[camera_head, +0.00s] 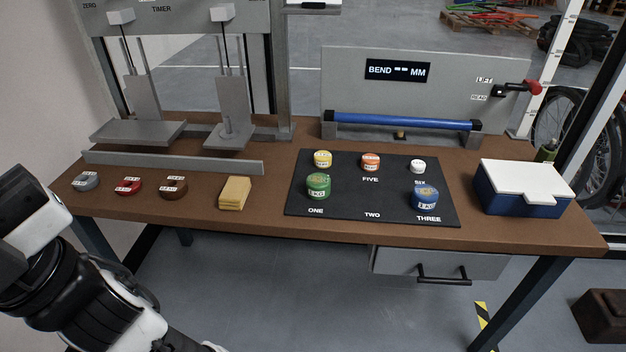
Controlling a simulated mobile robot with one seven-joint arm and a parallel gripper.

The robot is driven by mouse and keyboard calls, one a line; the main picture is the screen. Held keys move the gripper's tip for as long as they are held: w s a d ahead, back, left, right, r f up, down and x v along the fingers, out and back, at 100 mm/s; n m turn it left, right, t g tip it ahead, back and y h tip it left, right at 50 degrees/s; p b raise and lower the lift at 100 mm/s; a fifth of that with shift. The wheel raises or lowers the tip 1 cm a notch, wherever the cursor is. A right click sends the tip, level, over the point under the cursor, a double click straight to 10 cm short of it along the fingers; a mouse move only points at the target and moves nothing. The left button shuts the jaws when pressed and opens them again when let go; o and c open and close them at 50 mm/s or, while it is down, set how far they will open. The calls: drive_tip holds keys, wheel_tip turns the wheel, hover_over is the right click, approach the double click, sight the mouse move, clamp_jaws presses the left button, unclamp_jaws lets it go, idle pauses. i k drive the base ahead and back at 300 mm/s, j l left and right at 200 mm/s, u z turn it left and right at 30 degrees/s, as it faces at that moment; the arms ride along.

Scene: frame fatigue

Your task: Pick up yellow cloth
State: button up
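The yellow cloth (235,193) lies folded into a small block on the brown workbench, near its front edge. It sits between the brown round weight on its left and the black mat on its right. My arm shows at the lower left, in front of the bench and to the left of the cloth, apart from it. The fingers of my gripper cannot be made out in this view. Nothing touches or covers the cloth.
Grey, red and brown discs (173,187) lie left of the cloth. A grey rail (170,163) runs behind them. The black mat (372,212) bears several coloured weights. A blue box (520,195) with a white lid stands at right. A drawer (430,265) hangs below.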

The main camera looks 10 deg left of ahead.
sight(233, 196)
drive_tip(key=i+u, duration=0.1)
drive_tip(key=u, duration=1.6)
drive_tip(key=i+l, duration=0.1)
drive_tip(key=l, duration=0.25)
drive_tip(key=i+l, duration=0.1)
drive_tip(key=l, duration=0.25)
drive_tip(key=i+l, duration=0.1)
drive_tip(key=l, duration=0.6)
drive_tip(key=i+u, duration=0.05)
drive_tip(key=i, duration=0.05)
